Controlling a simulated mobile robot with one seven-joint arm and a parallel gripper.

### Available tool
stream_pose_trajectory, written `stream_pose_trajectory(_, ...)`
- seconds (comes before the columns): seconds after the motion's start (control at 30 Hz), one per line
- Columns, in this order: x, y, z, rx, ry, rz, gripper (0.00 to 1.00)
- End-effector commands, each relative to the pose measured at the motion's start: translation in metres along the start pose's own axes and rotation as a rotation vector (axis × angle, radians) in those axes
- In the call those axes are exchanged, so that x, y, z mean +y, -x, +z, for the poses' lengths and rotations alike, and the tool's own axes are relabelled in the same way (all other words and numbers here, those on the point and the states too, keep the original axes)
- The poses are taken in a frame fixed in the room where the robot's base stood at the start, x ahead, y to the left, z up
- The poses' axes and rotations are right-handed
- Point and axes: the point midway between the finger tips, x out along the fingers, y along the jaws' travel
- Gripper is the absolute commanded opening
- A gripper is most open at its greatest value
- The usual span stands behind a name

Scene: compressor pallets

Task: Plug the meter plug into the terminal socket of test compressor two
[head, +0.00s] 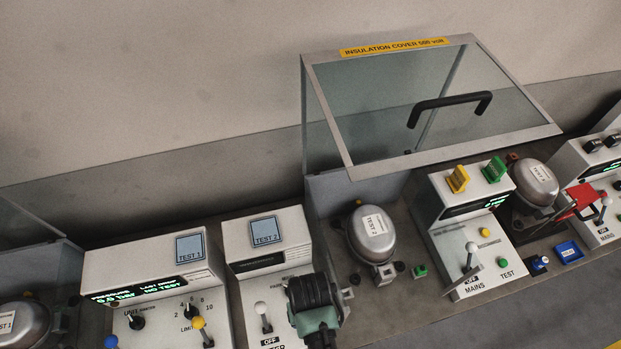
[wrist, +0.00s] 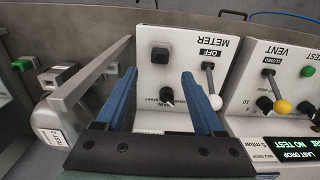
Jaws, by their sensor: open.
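Test compressor two (head: 368,234), a silver dome labelled TEST 2, stands under the raised insulation cover (head: 350,165). A grey block with a dark face (head: 386,271), apparently its terminal socket, is at its front; it also shows in the wrist view (wrist: 57,76). The meter box (head: 267,260) has a TEST 2 screen and a lever at OFF. In the wrist view, a black square block (wrist: 160,55), possibly the meter plug, sits on the meter panel (wrist: 190,75). My gripper (wrist: 158,76) is open and empty, its blue fingers over this panel. In the head view my wrist hides part of the box.
The mains box (head: 470,235) stands right of compressor two, with yellow (head: 457,179) and green (head: 495,169) blocks on top. The pressure box (head: 155,285) stands left of the meter box. A green block (head: 420,271) sits near the socket.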

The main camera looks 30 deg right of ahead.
Motion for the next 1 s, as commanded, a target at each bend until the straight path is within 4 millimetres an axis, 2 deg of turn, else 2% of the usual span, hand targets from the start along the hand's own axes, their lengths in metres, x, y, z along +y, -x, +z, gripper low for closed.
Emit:
stream_pose_trajectory(0.27, 0.0, -0.02, 0.0, 0.001, 0.0, 0.0, 0.7)
stream_pose_trajectory(0.73, 0.0, -0.08, 0.0, 0.0, 0.001, 0.0, 0.7)
stream_pose_trajectory(1.0, 0.0, -0.089, -0.001, 0.002, 0.0, 0.0, 0.7)
